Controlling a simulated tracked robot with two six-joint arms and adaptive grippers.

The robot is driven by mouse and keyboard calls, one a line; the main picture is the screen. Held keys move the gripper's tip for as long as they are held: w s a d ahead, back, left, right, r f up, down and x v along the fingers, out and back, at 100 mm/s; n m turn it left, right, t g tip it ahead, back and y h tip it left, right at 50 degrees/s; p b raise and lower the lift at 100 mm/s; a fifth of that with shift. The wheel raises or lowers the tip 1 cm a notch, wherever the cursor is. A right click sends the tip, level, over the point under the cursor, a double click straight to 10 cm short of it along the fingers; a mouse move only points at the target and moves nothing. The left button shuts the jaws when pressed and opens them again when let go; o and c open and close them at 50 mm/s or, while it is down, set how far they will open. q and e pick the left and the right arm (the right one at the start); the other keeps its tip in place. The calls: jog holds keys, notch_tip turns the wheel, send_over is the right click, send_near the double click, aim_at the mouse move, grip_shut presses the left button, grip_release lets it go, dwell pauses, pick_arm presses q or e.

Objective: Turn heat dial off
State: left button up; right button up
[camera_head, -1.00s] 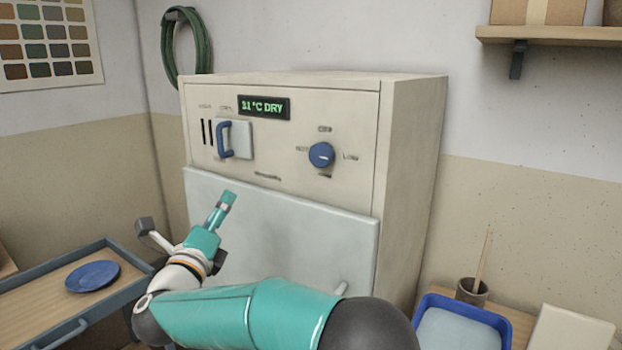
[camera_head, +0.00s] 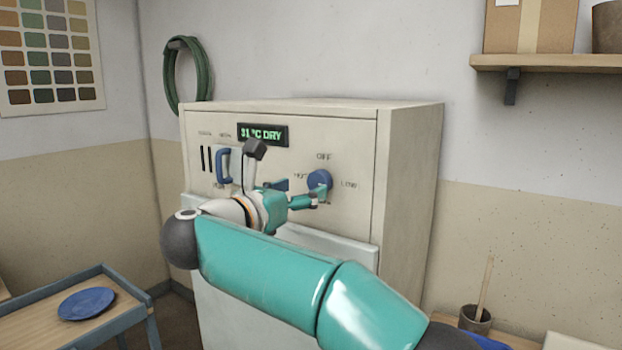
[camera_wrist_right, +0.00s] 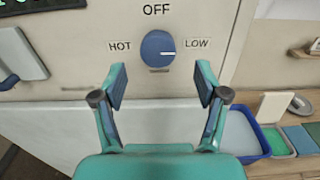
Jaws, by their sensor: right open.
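The blue heat dial (camera_head: 319,180) is on the cream cabinet's front panel. It also shows in the right wrist view (camera_wrist_right: 156,45), between HOT on the left and LOW on the right, with OFF above. Its white pointer mark points right, towards LOW. My right gripper (camera_head: 298,192) is just in front of the panel, at the dial's lower left in the head view. In the wrist view my right gripper (camera_wrist_right: 161,84) is open and empty, its fingertips spread below the dial and apart from it. My left gripper is out of view.
The cabinet (camera_head: 410,180) has a lit display (camera_head: 262,134) reading 31 °C DRY and a blue handle (camera_head: 223,166) left of the dial. A blue plate (camera_head: 87,303) lies on a cart at lower left. A wall shelf (camera_head: 545,62) is at upper right.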

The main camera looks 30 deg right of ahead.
aim_at(317, 182)
jog(key=p+x, duration=0.1)
jog(key=x, duration=0.5)
jog(key=shift+c, duration=0.2)
